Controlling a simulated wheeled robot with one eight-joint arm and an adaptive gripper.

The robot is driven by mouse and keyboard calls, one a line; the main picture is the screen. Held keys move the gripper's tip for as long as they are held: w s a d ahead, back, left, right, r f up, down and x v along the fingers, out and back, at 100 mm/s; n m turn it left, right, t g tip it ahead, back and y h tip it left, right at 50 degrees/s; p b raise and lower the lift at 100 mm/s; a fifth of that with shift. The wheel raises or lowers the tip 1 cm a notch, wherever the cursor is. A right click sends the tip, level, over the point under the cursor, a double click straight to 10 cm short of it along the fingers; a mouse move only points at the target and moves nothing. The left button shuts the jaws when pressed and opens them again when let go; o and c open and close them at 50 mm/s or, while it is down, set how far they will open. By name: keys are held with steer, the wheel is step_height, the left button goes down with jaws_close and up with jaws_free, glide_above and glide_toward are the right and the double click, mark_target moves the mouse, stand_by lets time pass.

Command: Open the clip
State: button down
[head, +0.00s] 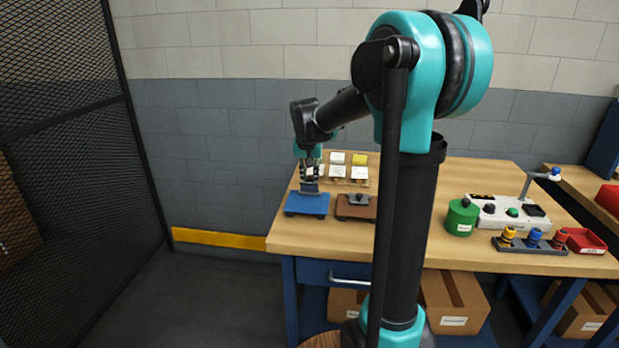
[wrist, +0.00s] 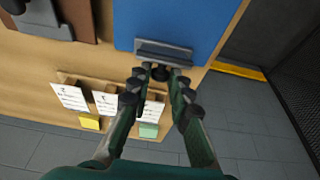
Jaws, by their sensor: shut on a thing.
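A blue board (head: 305,207) lies on the wooden bench near its left edge and carries a grey metal clip (wrist: 164,51) along one edge. My gripper (head: 309,178) is over that edge of the board. In the wrist view, its fingertips (wrist: 161,69) are at the clip, closed on a small dark knob (wrist: 161,74) beside the grey bar. The fingers hide part of the knob. I cannot tell how far the clip is raised.
A brown board (head: 356,209) with its own clip lies to the right. A wooden rack with note cards (head: 338,172) stands behind.

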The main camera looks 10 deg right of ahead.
steer(key=w+g, duration=0.1)
steer(key=g+y, duration=0.1)
steer(key=g, duration=0.1)
steer(key=shift+w+d+f, duration=0.2)
steer(key=shift+w+d, duration=0.05)
steer(key=shift+w, duration=0.15)
steer(key=shift+w+d+f+g+y, duration=0.2)
steer(key=shift+w+g+y, duration=0.15)
steer(key=shift+g, duration=0.65)
steer(key=c, duration=1.4)
jaws_free()
step_height(320, 180, up, 12)
steer(key=w, duration=0.1)
steer(key=shift+w+d, duration=0.2)
steer(key=shift+w, duration=0.2)
